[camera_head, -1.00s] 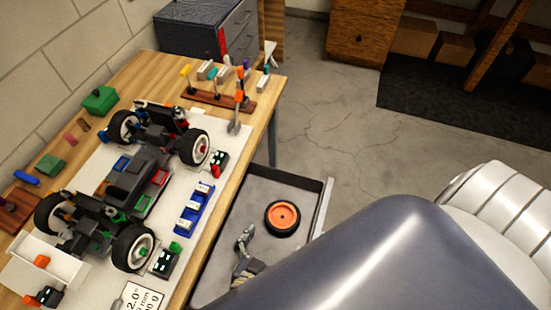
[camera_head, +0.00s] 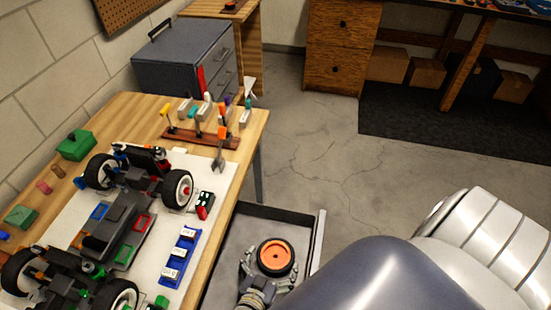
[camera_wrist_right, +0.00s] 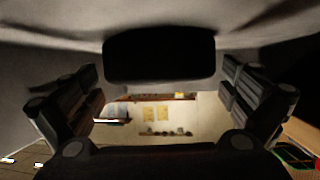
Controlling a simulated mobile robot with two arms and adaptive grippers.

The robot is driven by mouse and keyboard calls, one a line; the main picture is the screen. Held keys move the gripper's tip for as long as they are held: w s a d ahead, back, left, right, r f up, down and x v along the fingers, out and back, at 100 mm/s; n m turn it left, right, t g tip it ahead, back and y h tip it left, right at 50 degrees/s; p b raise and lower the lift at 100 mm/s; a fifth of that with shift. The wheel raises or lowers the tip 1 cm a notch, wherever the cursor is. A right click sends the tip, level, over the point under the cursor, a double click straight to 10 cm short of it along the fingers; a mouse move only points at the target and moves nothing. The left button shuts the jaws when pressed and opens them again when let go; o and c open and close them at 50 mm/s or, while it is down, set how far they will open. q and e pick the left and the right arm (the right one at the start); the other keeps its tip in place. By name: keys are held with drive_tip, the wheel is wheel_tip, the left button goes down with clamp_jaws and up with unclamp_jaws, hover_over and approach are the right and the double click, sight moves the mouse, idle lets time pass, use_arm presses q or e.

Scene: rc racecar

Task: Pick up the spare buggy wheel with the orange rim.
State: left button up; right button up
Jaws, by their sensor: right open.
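The spare wheel (camera_head: 276,256), with a black tyre and an orange rim, lies flat in the open grey drawer (camera_head: 225,235) beside the workbench. My right gripper (camera_head: 272,263) is at the wheel, its open fingers spread on the left and right of the tyre. Whether the fingers touch the tyre cannot be told. My left gripper is not in view.
The workbench (camera_head: 215,222) at left carries a buggy chassis (camera_head: 125,215), a blue tray (camera_head: 180,257) and a tool rack (camera_head: 200,138). The drawer's rim (camera_head: 318,240) stands close to the right of the wheel. A grey cabinet (camera_head: 185,60) stands behind; the floor (camera_head: 320,150) is clear.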

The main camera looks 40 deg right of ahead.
drive_tip(key=shift+x, duration=1.25)
drive_tip(key=c, duration=0.8)
drive_tip(key=shift+o, duration=0.2)
